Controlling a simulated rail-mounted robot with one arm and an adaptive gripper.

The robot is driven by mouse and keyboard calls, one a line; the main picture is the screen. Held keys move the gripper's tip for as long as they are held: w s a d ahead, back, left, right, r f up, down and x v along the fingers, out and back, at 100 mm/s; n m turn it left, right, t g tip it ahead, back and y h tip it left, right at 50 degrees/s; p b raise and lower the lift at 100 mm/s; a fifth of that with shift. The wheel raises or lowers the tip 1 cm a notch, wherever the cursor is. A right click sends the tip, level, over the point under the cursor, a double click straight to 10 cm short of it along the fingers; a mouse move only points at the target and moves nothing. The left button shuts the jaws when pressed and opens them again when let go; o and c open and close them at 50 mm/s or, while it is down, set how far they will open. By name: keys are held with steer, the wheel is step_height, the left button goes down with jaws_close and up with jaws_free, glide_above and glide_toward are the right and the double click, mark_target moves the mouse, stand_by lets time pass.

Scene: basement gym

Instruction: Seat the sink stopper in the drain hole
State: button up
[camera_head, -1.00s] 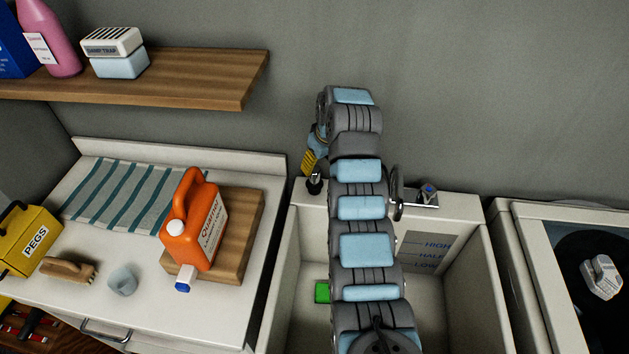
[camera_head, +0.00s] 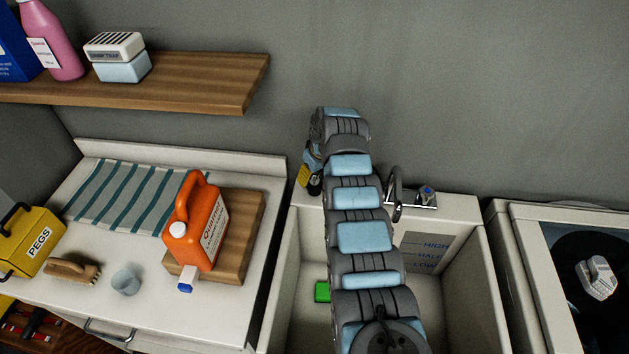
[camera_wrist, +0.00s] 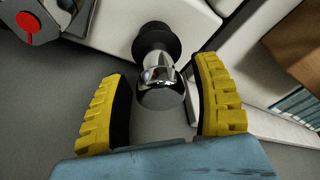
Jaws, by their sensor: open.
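The sink stopper (camera_wrist: 160,70) has a shiny chrome knob above a black rubber base. It stands on the back ledge of the sink (camera_head: 470,206). In the head view the dark stopper (camera_head: 315,186) shows partly beside my gripper. My gripper (camera_wrist: 163,100) is open, with a yellow ribbed finger on either side of the chrome knob and a visible gap to each. In the head view one yellow fingertip (camera_head: 304,176) shows right by the stopper. The drain hole is not visible; my arm covers much of the basin.
A tap (camera_head: 395,195) with a blue-marked knob rises behind my arm. A green block (camera_head: 322,291) lies in the basin. An orange jug (camera_head: 196,225) stands on a wooden board on the left counter. A wooden shelf (camera_head: 220,84) juts out above it.

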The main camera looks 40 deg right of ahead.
steer(key=shift+w+f, duration=0.2)
steer(key=shift+f, duration=0.75)
jaws_close()
